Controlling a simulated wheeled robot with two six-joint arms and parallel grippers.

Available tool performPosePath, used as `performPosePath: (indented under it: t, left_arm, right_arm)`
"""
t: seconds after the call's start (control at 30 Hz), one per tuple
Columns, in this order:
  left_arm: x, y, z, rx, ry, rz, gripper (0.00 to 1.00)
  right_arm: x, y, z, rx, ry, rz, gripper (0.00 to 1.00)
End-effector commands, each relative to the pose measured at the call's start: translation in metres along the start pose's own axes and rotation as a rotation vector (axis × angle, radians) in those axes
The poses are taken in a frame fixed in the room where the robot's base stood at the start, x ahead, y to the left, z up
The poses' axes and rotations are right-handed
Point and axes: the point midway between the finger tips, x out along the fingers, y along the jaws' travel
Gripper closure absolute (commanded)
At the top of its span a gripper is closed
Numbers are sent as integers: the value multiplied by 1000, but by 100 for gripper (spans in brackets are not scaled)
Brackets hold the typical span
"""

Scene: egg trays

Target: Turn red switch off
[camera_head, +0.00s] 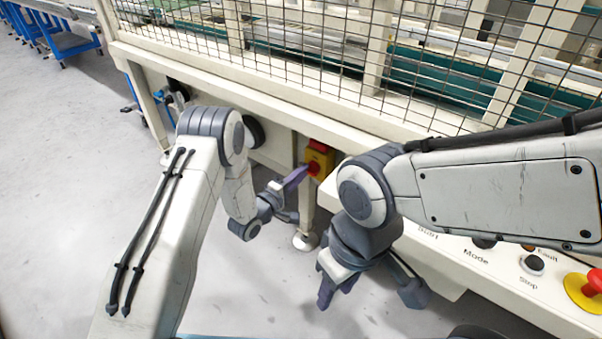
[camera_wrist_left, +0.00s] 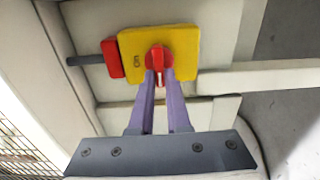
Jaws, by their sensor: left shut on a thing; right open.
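The red switch (camera_wrist_left: 158,58) is a rotary knob on a yellow plate (camera_wrist_left: 184,42), mounted on a red box on the machine frame. In the left wrist view, the purple fingers of my left gripper (camera_wrist_left: 160,76) stand on both sides of the knob and are shut on it. The knob's grip bar points roughly along the fingers in that view. In the head view, the switch's yellow plate (camera_head: 323,157) shows on the machine's leg, with my left gripper (camera_head: 306,172) reaching it. My right gripper (camera_head: 366,299) is open and empty, in front of the control panel.
A cream machine with a wire mesh guard (camera_head: 330,50) fills the back. A control panel (camera_head: 450,245) with buttons and a red emergency stop (camera_head: 592,282) lies at right. Grey floor (camera_head: 60,200) is clear at left.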

Motion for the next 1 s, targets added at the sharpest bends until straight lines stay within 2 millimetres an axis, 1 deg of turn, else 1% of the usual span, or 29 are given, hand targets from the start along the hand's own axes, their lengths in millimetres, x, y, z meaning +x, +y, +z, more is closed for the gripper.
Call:
performPosePath:
  t: [0.03,0.07,0.1,0.37,0.47,0.57,0.8,0.9,1.0]
  left_arm:
    - [-1,-2,-2,-4,6,-4,74]
    - [-1,-2,-2,-3,5,-4,62]
    - [-1,-1,-1,-3,5,-4,55]
    - [0,-1,0,-1,1,-2,55]
    - [-4,0,0,-1,1,-3,55]
    - [-16,0,-1,-2,3,-5,55]
    - [-64,1,-2,-4,7,-6,55]
    - [-82,1,-1,-5,6,-5,55]
    - [-94,0,-2,-3,5,-5,55]
  right_arm:
    - [0,0,0,0,0,0,56]
    - [0,0,0,0,0,0,56]
    - [0,0,0,0,0,0,56]
    - [0,0,0,0,0,0,56]
    - [-2,0,0,0,0,0,56]
    - [-6,0,0,0,0,0,56]
    - [-19,-1,-1,0,0,0,56]
    - [-22,-2,-1,0,0,0,56]
    - [-24,-2,-1,0,0,0,56]
